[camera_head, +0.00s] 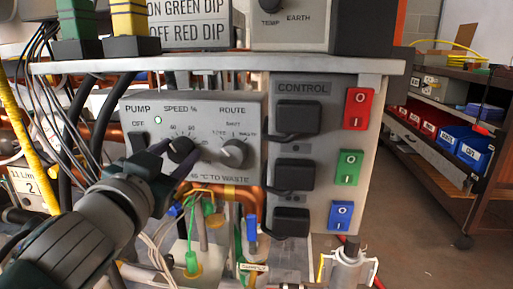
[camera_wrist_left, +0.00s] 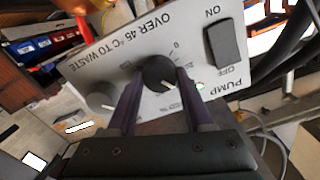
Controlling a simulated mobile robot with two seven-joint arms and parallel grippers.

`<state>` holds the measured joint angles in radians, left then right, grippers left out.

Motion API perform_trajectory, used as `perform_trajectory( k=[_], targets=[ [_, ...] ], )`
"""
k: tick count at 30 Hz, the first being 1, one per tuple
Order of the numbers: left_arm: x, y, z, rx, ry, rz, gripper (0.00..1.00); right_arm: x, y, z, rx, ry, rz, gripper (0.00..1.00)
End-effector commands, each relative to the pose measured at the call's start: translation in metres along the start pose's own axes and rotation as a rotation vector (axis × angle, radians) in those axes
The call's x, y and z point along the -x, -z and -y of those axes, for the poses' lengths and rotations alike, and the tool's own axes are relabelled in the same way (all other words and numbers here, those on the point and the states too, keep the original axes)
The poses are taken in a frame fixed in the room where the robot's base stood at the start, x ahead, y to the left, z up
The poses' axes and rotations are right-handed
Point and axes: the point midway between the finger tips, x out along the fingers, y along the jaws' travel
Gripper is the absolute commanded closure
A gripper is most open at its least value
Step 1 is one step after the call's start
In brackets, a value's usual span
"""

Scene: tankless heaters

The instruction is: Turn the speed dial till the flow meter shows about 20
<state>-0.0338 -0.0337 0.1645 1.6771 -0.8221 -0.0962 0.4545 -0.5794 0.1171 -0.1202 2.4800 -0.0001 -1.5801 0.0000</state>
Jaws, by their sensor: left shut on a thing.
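The speed dial (camera_head: 181,150) is a black knob in the middle of the grey pump panel (camera_head: 245,110), under the label SPEED %. My left gripper (camera_head: 172,152) is shut on the dial, with one finger on each side of it. In the left wrist view the gripper (camera_wrist_left: 155,90) has its two purple fingers around the dial (camera_wrist_left: 159,73), whose white mark shows. A green light is lit beside the dial on the panel. No flow meter reading can be made out. My right gripper is not in view.
The route knob (camera_head: 233,153) is close to the right of the speed dial. The black pump switch (camera_head: 139,143) is to its left. A control panel (camera_head: 303,87) with red, green and blue switches stands further right. Pipes and cables hang below and left.

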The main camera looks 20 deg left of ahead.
Motion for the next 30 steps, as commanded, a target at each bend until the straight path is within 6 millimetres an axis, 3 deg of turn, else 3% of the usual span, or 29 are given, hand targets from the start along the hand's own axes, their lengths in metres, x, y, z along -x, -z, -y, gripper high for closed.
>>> perform_trajectory(
  k=[15, 30],
  targets=[
    [-0.0002, 0.0008, -0.0011, -0.425, 0.000, -0.002, 1.00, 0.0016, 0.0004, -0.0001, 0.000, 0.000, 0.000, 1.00],
    [-0.0002, 0.0007, -0.0013, -0.574, 0.000, -0.003, 1.00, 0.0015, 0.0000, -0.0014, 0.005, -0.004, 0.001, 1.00]
  ],
)
